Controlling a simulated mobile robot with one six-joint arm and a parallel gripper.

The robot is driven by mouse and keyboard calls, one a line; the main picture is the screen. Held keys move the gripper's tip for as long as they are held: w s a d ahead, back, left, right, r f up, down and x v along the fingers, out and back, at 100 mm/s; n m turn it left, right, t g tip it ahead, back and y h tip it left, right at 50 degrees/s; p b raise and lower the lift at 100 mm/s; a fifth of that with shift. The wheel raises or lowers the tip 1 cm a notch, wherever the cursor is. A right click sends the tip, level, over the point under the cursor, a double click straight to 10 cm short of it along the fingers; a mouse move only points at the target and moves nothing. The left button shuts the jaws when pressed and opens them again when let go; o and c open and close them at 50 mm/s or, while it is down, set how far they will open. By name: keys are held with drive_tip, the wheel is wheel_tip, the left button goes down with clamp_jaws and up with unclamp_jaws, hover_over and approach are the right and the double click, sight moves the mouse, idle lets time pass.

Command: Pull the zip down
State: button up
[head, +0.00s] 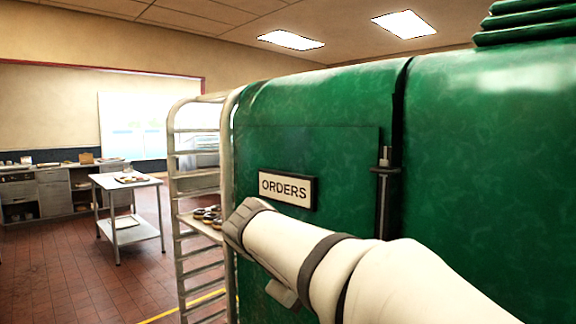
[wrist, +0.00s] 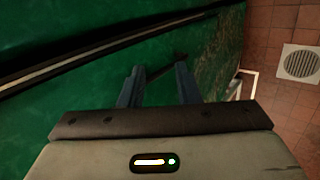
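A tall green cover (head: 300,110) fills the right half of the head view. A dark zip line runs down it, with a small metal slider and pull (head: 385,158) above a dark strip (head: 383,205). In the wrist view, a dark band with a pale line (wrist: 90,55) crosses the green cloth diagonally; it looks like the zip track. My gripper (wrist: 158,70) has its two fingers apart over the green cloth, below that band in the picture. A thin dark piece shows near the fingertips; I cannot tell what it is. In the head view my arm hides the fingers.
An "ORDERS" sign (head: 286,189) is on the cover, just above my arm. A metal rack (head: 178,190) with dark round items stands to the left. A white table (head: 128,181) and counters (head: 55,190) stand farther back. Tiled floor between them is open.

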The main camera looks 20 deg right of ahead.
drive_tip(key=w+d+r+h, duration=0.2)
drive_tip(key=r, duration=0.4)
drive_tip(key=w+d+r+h, duration=0.1)
drive_tip(key=d+r+h, duration=0.15)
drive_tip(key=r, duration=0.45)
drive_tip(key=m+g+h+p, duration=0.1)
drive_tip(key=m+g+h, duration=0.1)
drive_tip(key=h, duration=0.1)
approach(376, 171)
drive_tip(key=f+x, duration=0.1)
drive_tip(key=x, duration=0.6)
drive_tip(key=r+p+x, duration=0.1)
drive_tip(key=x, duration=0.1)
drive_tip(key=shift+d, duration=0.25)
drive_tip(key=shift+d+f, duration=0.15)
drive_tip(key=shift+d, duration=0.5)
drive_tip(key=shift+c, duration=0.5)
clamp_jaws()
